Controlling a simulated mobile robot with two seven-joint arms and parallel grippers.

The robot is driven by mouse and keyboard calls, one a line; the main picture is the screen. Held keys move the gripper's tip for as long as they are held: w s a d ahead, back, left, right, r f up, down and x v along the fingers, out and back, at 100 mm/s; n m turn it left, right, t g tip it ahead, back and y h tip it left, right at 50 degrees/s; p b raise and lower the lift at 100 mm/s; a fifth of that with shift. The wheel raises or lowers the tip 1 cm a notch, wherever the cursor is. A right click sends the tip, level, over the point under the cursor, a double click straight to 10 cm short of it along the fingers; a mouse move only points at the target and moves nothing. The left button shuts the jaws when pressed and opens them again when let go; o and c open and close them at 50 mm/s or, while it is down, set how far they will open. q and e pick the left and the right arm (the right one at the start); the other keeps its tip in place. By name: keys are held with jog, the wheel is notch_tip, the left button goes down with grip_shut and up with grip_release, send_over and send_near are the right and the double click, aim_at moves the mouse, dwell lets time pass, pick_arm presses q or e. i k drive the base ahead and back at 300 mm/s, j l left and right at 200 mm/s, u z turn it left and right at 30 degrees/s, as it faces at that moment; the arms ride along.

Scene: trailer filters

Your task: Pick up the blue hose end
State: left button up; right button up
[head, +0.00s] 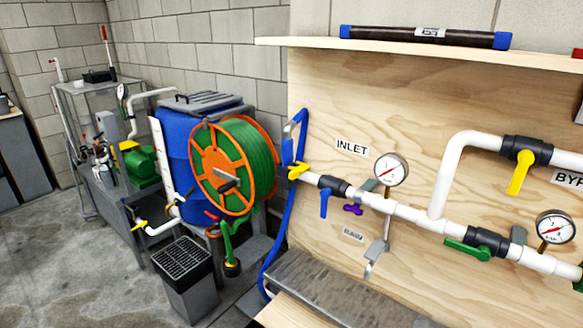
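A blue hose (287,212) hangs at the left edge of the plywood panel. Its upper part forms a narrow loop (303,122) above a yellow fitting (298,171) at the left end of the white inlet pipe. From there it runs down and curves toward the floor beside the grey bench. Its lower end is hidden or too small to make out, and I cannot tell which part is the free end. Neither of my grippers shows in the head view.
White pipework with an INLET gauge (391,169) and a blue-handled valve (324,201) crosses the panel (330,110). A shelf (430,49) holds a dark tube. Left stand a green hose reel (234,165), blue barrel (172,140) and grey bin (187,285). Floor at lower left is clear.

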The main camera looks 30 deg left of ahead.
aim_at(287, 142)
jog(key=i+j, duration=0.1)
jog(key=j, duration=0.55)
jog(key=i+j, duration=0.1)
jog(key=j, duration=0.5)
jog(key=i+j, duration=0.1)
jog(key=j, duration=0.55)
jog(key=i+j, duration=0.1)
jog(key=j, duration=0.55)
jog(key=i+j, duration=0.1)
jog(key=j, duration=0.5)
